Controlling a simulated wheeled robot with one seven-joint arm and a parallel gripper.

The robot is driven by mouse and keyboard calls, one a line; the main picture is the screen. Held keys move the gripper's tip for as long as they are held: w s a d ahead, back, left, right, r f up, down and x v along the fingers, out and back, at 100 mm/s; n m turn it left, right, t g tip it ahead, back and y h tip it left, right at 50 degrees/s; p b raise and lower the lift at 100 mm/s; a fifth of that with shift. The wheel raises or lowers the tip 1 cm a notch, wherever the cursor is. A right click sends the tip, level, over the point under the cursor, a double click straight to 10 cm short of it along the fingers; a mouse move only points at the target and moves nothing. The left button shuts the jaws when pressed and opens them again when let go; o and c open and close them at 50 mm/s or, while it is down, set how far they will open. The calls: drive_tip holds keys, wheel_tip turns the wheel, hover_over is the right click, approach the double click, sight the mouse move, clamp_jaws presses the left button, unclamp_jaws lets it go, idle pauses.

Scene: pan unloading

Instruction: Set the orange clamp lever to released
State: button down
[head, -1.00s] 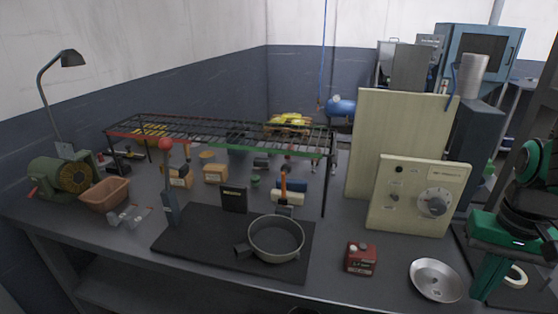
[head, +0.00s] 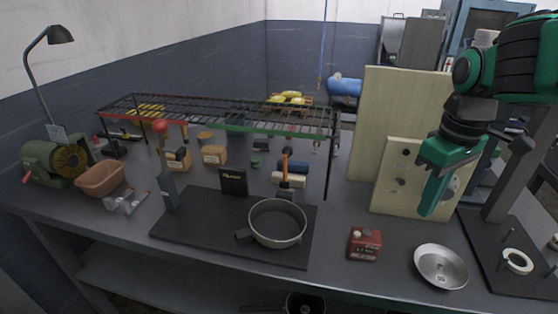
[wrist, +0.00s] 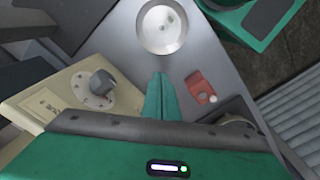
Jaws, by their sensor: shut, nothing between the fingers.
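The orange clamp lever (head: 287,160) stands roughly upright at the back edge of the black mat, behind the pan. It is small, and its clamp base is partly hidden by the pan. The grey pan (head: 277,224) lies on the mat (head: 190,228). My gripper (head: 427,208) is shut and empty. It points down in front of the cream control panel, far to the right of the lever. In the wrist view my shut fingers (wrist: 160,97) point towards the bench, between the panel and the red tin. The lever is not visible there.
A wire rack (head: 225,115) spans the bench behind the mat. A red-ball lever on a grey post (head: 168,190) stands at the mat's left. A red tin (head: 364,243) and metal dish (head: 440,266) sit right of the mat. The control panel (head: 395,200) stands behind them.

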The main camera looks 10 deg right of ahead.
drive_tip(key=w+a+r+n, duration=0.3)
drive_tip(key=a+r+n, duration=0.1)
drive_tip(key=a+n, duration=0.5)
drive_tip(key=w+a+r+n, duration=0.35)
drive_tip(key=a+n, duration=0.45)
drive_tip(key=a, duration=0.3)
drive_tip(key=w+a+r+n, duration=0.2)
drive_tip(key=a+r+n, duration=0.3)
drive_tip(key=a+n, duration=0.35)
hover_over(286, 170)
drive_tip(key=s+a, duration=0.2)
drive_tip(key=s, duration=0.2)
wheel_tip(286, 170, down, 9)
drive_tip(key=shift+r+y, duration=0.2)
drive_tip(key=shift+y, duration=0.1)
